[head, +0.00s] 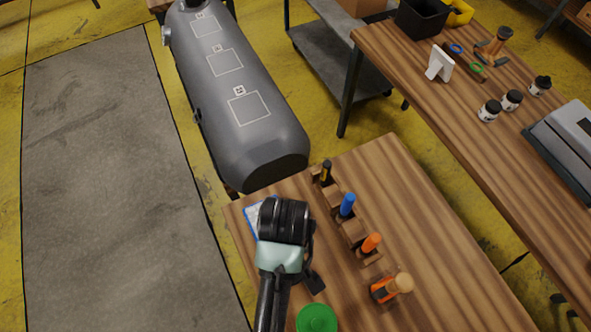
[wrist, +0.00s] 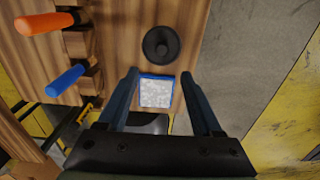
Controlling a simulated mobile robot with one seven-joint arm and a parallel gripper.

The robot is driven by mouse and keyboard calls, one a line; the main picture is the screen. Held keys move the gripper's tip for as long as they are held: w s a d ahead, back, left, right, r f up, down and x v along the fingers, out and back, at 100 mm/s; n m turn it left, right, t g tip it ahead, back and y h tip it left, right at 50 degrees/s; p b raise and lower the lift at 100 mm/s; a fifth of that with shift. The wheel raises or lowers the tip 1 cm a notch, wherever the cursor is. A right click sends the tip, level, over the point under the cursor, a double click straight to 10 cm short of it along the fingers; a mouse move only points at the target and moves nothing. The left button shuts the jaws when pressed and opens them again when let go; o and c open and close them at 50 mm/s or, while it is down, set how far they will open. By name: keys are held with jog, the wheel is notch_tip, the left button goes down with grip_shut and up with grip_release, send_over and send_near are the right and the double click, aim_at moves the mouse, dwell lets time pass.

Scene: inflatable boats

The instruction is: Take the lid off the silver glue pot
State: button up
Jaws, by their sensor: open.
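My gripper (wrist: 160,75) is open and empty above the near wooden bench, its two fingers apart and pointing at the bench top. In the wrist view a dark round piece with a central knob (wrist: 160,44) lies just beyond the fingertips, seen from above. It looks like a pot lid. No silver pot body shows beneath it, so I cannot be sure it is the glue pot. In the head view my arm hides that spot. A speckled pad with a blue edge (wrist: 156,93) shows between the fingers, partly hidden in the head view (head: 254,222).
A wooden rack holds tools with blue (head: 347,205) and orange (head: 371,242) handles, right of my arm. A green round object (head: 317,318) stands at the near edge. A grey tank (head: 245,110) lies behind.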

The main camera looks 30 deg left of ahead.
jog(key=f, duration=0.6)
jog(key=shift+s+f, duration=0.25)
jog(key=shift+s, duration=0.05)
jog(key=shift+w+a+f+p, duration=0.15)
jog(key=shift+f+p, duration=0.25)
jog(key=shift+f, duration=1.15)
jog(key=shift+w+f+p, duration=0.1)
jog(key=shift+f+p, duration=0.3)
jog(key=shift+f, duration=1.15)
jog(key=shift+c, duration=0.4)
grip_shut()
